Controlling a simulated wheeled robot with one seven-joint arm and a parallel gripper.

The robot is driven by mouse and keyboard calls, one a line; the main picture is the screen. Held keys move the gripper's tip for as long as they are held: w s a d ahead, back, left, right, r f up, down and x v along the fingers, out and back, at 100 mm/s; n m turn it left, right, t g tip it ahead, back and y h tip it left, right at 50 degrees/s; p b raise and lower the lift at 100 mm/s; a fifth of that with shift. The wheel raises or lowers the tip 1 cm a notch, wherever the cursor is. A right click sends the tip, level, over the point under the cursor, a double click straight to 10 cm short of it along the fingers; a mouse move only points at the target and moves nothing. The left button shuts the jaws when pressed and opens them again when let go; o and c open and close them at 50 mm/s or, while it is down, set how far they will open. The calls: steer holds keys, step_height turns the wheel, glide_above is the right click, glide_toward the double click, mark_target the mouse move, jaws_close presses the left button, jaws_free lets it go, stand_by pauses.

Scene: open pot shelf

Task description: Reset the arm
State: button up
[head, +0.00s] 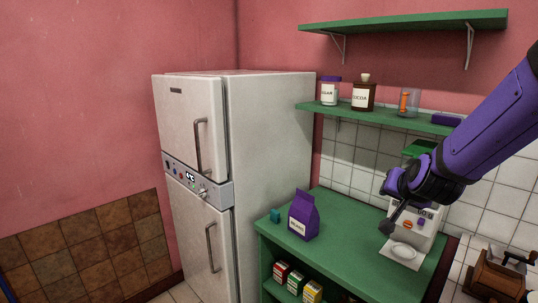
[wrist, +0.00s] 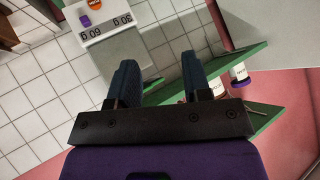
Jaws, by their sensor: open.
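My purple arm reaches in from the right in the head view. My gripper (head: 387,226) hangs in front of the white machine on the green counter. In the wrist view my gripper (wrist: 158,68) shows two dark fingers spread apart with nothing between them.
A purple bag (head: 303,217) and a teal block (head: 275,215) stand on the green counter (head: 340,250). A wall shelf (head: 350,112) holds a sugar jar (head: 330,92), a cocoa jar (head: 363,95) and a glass (head: 408,102). A fridge (head: 265,170) stands left; a grinder (head: 497,275) is lower right.

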steer(key=s+r+n+g, duration=0.2)
steer(key=s+r, duration=0.3)
steer(key=s, duration=0.8)
steer(key=s+r+n+g+y, duration=0.1)
steer(key=s+r+n+g, duration=0.2)
steer(key=s, duration=1.1)
step_height(320, 180, up, 3)
steer(key=shift+r+n, duration=0.1)
steer(key=shift+n, duration=0.4)
